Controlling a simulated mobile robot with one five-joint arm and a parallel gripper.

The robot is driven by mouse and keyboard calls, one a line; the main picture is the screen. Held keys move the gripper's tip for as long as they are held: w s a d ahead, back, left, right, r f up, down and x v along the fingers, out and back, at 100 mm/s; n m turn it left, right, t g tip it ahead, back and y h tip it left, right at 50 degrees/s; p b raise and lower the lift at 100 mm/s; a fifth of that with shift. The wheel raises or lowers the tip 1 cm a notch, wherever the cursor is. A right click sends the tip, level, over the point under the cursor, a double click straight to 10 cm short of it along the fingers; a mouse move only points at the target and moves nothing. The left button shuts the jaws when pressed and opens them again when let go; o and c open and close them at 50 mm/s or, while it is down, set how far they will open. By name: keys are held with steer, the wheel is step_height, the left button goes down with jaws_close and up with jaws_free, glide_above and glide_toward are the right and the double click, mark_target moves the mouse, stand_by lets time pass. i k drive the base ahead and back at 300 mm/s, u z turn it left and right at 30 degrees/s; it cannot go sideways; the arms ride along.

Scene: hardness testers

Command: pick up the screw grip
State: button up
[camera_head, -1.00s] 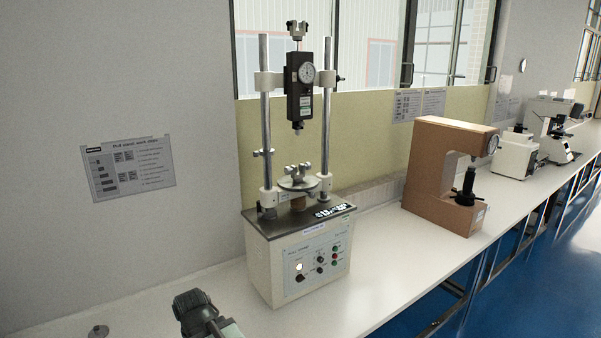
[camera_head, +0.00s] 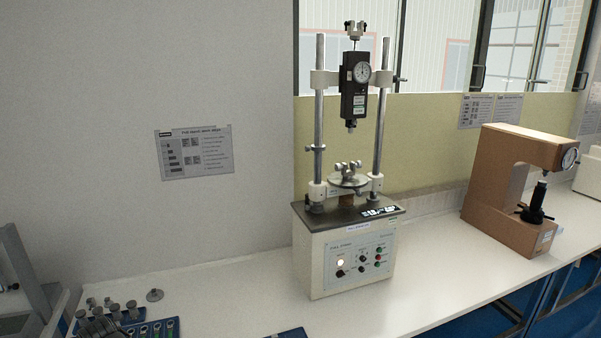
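Several small metal grips (camera_head: 113,310) stand in a group on the bench at the lower left. I cannot tell which of them, if any, is the screw grip. A small clamp-like metal piece (camera_head: 347,168) sits on the round plate of the pull tester, and another (camera_head: 355,29) is at the top of its gauge. A dark ridged shape (camera_head: 100,327) at the bottom edge, in front of the grips, looks like part of my gripper. Its fingers cannot be made out.
The pull tester (camera_head: 345,262) stands mid-bench, with a brown hardness tester (camera_head: 492,200) to its right. A blue tray of tools (camera_head: 158,328) lies at the lower left. A small metal disc (camera_head: 155,295) lies behind it. The white bench (camera_head: 235,292) is clear between tray and tester.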

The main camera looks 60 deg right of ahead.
mark_target(347, 174)
steer(key=u, duration=2.25)
steer(key=k, duration=2.65)
steer(key=z, duration=0.7)
steer(key=i, duration=1.05)
steer(key=u, duration=0.05)
